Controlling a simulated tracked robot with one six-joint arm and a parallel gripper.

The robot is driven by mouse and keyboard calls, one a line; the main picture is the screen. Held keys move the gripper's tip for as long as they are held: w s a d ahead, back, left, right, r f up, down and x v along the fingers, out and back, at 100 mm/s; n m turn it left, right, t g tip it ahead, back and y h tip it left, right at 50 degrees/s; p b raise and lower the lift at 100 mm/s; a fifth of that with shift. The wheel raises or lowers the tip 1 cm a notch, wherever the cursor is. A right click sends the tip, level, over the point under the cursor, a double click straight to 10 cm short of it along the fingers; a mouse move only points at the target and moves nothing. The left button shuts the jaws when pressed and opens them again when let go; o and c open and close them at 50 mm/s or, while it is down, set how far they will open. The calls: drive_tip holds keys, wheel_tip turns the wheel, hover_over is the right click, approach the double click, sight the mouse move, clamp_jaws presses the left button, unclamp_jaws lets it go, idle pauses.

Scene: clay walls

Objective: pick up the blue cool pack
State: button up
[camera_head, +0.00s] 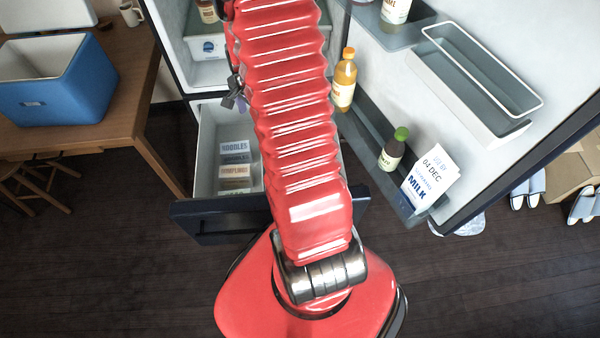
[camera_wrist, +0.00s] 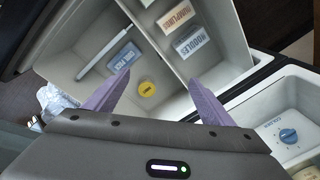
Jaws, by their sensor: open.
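In the wrist view, a small blue pack with a pale label (camera_wrist: 125,57), which looks like the cool pack, lies on the floor of a pale drawer compartment. My gripper (camera_wrist: 160,76) has two purple fingers, spread wide and empty, pointing into the drawer. The blue pack lies beyond the left fingertip, apart from it as far as I can tell. In the head view my red arm hides most of the gripper and the drawer's right part; the blue pack cannot be seen there.
A round yellow-topped item (camera_wrist: 147,88) lies between the fingers' lines. A blue cooler (camera_head: 60,95) stands on the table.

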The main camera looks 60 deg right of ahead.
drive_tip(key=s+d+f+m, duration=0.2)
drive_tip(key=s+f, duration=0.1)
drive_tip(key=f, duration=0.4)
drive_tip(key=s+d+f+m+g, duration=0.1)
drive_tip(key=s+d+f+m, duration=0.2)
drive_tip(key=f, duration=0.4)
drive_tip(key=s+d+f+m+y, duration=0.1)
drive_tip(key=s+d+f+m, duration=0.2)
drive_tip(key=f, duration=0.4)
drive_tip(key=shift+s+d, duration=0.15)
drive_tip(key=shift+s, duration=0.45)
drive_tip(key=shift+f, duration=0.2)
drive_tip(key=shift+f, duration=4.2)
drive_tip(key=shift+f, duration=2.6)
drive_tip(key=shift+c, duration=0.4)
